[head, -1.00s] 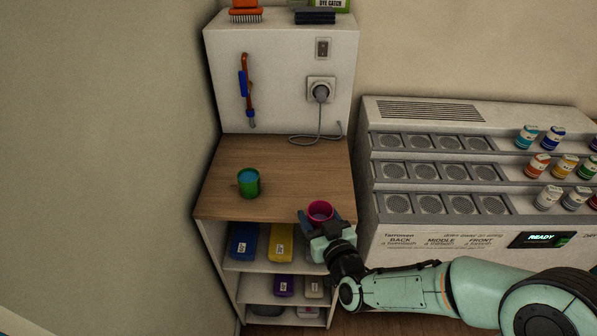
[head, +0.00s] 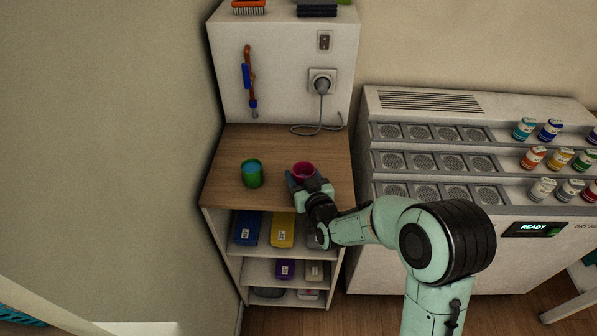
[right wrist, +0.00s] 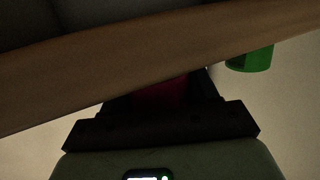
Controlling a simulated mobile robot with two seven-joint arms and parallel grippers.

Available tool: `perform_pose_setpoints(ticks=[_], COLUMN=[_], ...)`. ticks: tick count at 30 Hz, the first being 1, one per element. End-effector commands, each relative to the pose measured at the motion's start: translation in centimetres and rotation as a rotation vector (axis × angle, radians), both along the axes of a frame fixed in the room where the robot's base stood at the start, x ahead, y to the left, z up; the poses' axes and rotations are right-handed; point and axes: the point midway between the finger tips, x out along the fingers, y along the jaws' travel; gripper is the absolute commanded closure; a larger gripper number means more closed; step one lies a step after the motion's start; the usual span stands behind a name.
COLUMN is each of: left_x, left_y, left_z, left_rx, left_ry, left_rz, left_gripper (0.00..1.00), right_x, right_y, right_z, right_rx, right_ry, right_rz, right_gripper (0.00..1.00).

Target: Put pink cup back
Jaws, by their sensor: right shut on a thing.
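The pink cup (head: 303,168) is upright at the front right of the wooden shelf top (head: 281,146). My right gripper (head: 305,179) is shut on it from the front. In the right wrist view the cup (right wrist: 160,92) is a dark pink patch between the fingers (right wrist: 160,100), partly hidden by a wooden edge. Whether the cup's base touches the wood cannot be told. My left gripper is not in view.
A green cup with blue inside (head: 252,173) stands left of the pink cup. Lower shelves hold coloured boxes, such as a yellow one (head: 283,229). A grey rack with paint jars (head: 440,160) stands to the right.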

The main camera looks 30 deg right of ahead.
Motion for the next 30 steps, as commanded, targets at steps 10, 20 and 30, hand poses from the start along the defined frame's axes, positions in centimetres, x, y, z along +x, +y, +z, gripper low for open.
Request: perform_pose_setpoints(ticks=[10, 20, 30], left_x=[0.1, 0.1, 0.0], left_y=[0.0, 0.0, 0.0], left_z=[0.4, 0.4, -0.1], left_rx=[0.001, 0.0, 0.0], left_ry=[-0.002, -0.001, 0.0], left_rz=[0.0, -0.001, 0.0], left_gripper=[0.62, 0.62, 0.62], right_x=[2.6, 2.6, 2.5], right_y=[-0.4, -0.4, -0.4], right_z=[-1.0, -1.5, -1.8], right_rx=[-0.002, 0.0, -0.001], right_ry=[0.003, 0.0, 0.0], right_rz=[0.0, 0.0, 0.0], right_gripper=[0.73, 0.73, 0.18])
